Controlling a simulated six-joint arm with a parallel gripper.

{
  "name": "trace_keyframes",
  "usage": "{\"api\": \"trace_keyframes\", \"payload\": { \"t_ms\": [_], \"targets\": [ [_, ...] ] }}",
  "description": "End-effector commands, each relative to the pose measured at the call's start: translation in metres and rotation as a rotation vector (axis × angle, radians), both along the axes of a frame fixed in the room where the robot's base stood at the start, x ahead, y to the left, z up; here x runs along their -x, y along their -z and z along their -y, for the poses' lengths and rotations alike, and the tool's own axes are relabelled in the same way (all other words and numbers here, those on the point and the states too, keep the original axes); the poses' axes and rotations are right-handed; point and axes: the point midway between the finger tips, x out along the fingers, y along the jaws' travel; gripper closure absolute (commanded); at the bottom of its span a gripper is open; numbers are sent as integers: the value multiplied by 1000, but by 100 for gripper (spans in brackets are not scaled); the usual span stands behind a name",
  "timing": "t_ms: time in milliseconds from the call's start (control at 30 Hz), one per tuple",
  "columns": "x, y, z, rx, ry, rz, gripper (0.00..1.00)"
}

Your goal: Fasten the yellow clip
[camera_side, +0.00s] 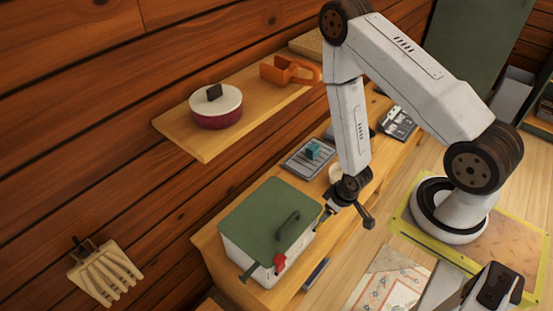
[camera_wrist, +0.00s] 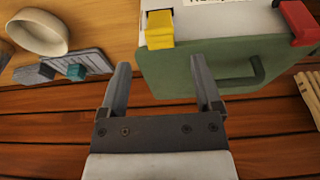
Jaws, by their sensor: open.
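A white box (camera_side: 246,257) with a green lid (camera_side: 262,212) and a dark green handle (camera_side: 289,224) stands on the bench. The lid lies over the box top. The yellow clip (camera_wrist: 159,29) is on the box side at the lid's edge, at upper middle in the wrist view; in the side view I cannot make it out clearly beside my gripper. A red clip (camera_wrist: 299,22) is on the same side, further right; it also shows in the side view (camera_side: 279,263). My gripper (camera_wrist: 160,65) is open and empty, its fingers over the lid and apart from the yellow clip.
A grey tray (camera_side: 297,165) with a teal block (camera_side: 313,150) and a cream bowl (camera_wrist: 37,32) are beside the box. A wall shelf (camera_side: 180,133) holds a round tin (camera_side: 216,112) and an orange object (camera_side: 284,71). A light slatted rack (camera_side: 106,274) hangs on the wooden wall.

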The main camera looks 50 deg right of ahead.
Motion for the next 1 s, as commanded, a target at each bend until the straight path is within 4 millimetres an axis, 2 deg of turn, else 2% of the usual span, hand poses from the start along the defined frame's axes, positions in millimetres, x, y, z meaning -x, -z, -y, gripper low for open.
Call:
{"api": "trace_keyframes", "payload": {
  "t_ms": [433, 767, 1000],
  "targets": [
    [16, 2, 0, -1, 0, 120, 18],
    [14, 5, 0, 0, -1, 128, 18],
    [8, 20, 0, -1, 0, 126, 18]
  ]
}}
